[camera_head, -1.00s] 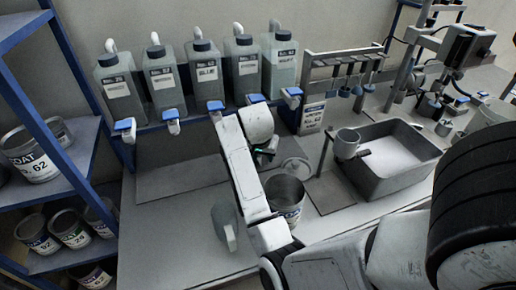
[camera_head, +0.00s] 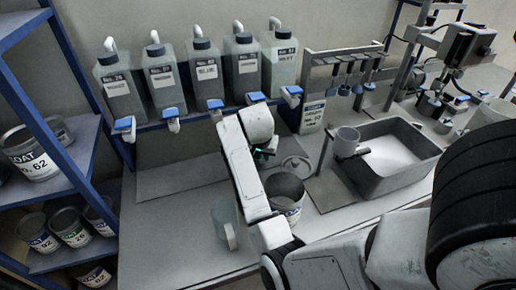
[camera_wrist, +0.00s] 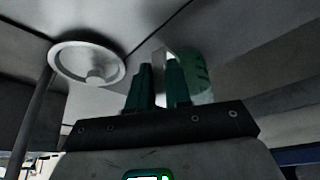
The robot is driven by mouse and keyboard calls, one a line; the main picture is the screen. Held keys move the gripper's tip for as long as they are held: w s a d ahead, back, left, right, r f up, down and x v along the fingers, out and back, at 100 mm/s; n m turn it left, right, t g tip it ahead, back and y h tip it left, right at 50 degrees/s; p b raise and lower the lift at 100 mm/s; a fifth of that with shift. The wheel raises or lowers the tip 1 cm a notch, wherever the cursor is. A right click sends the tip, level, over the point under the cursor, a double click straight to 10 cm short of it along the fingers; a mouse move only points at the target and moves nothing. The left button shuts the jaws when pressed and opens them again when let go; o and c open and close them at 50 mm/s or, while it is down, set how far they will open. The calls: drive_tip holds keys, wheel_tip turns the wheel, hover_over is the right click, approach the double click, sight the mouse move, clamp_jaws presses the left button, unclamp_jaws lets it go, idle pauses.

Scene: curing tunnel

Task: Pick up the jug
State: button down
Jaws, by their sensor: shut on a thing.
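The jug (camera_head: 223,220) is a pale, grey-green see-through vessel at the front of the counter in the head view, just left of my forearm. It looks upright, with its pale handle on the near right side. In the wrist view the jug (camera_wrist: 196,76) shows as a greenish wall with dark marks, right behind the fingers. My gripper (camera_wrist: 160,78) has its dark green fingers shut on the jug, around a pale part that looks like the handle. I cannot tell whether the jug's base touches the counter.
An open metal tin (camera_head: 286,191) stands close to the right of my forearm. Several bottles (camera_head: 240,70) line the back shelf. A blue rack (camera_head: 60,168) holds tins at left.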

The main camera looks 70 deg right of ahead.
drive_tip(key=shift+r, duration=0.25)
idle(0.3)
drive_tip(key=shift+r, duration=0.2)
drive_tip(key=shift+a+r+b, duration=0.15)
drive_tip(key=shift+b, duration=0.15)
drive_tip(key=a, duration=0.2)
drive_tip(key=a+b, duration=0.1)
drive_tip(key=a, duration=0.1)
drive_tip(key=s+a, duration=0.1)
drive_tip(key=a, duration=0.2)
drive_tip(key=shift+a+b, duration=0.1)
drive_tip(key=shift+b, duration=0.25)
drive_tip(key=shift+a+r, duration=0.2)
drive_tip(key=shift+a, duration=0.1)
wheel_tip(320, 180, up, 13)
drive_tip(key=p, duration=0.6)
